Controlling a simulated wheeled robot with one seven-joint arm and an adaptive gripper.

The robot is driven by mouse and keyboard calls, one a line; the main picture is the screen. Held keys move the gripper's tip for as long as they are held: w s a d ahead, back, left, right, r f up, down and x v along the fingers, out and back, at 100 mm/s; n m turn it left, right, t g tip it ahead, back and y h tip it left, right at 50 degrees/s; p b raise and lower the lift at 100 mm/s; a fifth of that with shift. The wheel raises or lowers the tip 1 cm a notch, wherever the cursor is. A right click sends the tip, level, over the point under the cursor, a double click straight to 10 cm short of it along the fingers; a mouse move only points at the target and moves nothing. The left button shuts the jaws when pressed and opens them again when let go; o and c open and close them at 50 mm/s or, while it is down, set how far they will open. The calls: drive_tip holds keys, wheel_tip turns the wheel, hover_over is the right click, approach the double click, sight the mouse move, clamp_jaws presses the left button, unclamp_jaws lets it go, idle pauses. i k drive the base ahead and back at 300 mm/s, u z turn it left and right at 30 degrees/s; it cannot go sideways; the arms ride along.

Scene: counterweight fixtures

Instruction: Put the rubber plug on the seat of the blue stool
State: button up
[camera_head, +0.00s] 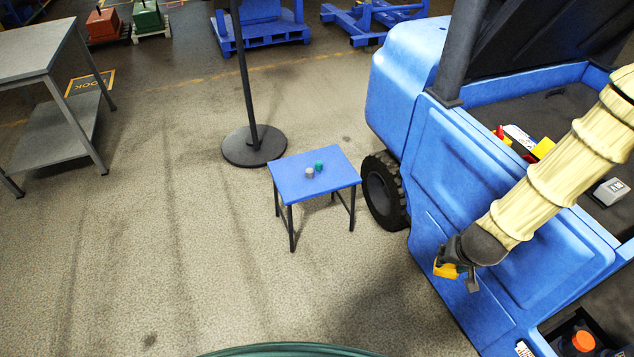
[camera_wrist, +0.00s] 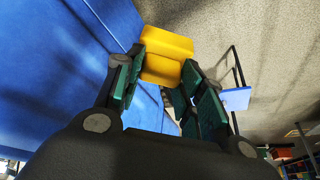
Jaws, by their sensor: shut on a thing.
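The blue stool (camera_head: 290,183) stands on the floor left of the blue vehicle, its flat seat level on thin dark legs. On the seat sit a small grey piece (camera_head: 309,172) and a small green piece (camera_head: 319,165), close together. My gripper (camera_head: 457,272) is beside the vehicle's flank, right of and apart from the stool. It is shut on a yellow block (camera_wrist: 167,55), which also shows in the head view (camera_head: 445,268). I cannot tell which of these is the rubber plug. The stool also shows in the wrist view (camera_wrist: 237,99), right of the fingers.
The blue vehicle (camera_head: 418,195) with a black tyre (camera_head: 381,195) stands close to the stool and my arm. A dark post on a round base (camera_head: 254,146) stands behind the stool. A grey table (camera_head: 35,48) is at the left. The floor left of the stool is clear.

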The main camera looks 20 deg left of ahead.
sight(300, 169)
drive_tip(key=z, duration=0.1)
drive_tip(key=i, duration=0.65)
drive_tip(key=u, duration=0.95)
drive_tip(key=i, duration=0.85)
drive_tip(key=u, duration=0.9)
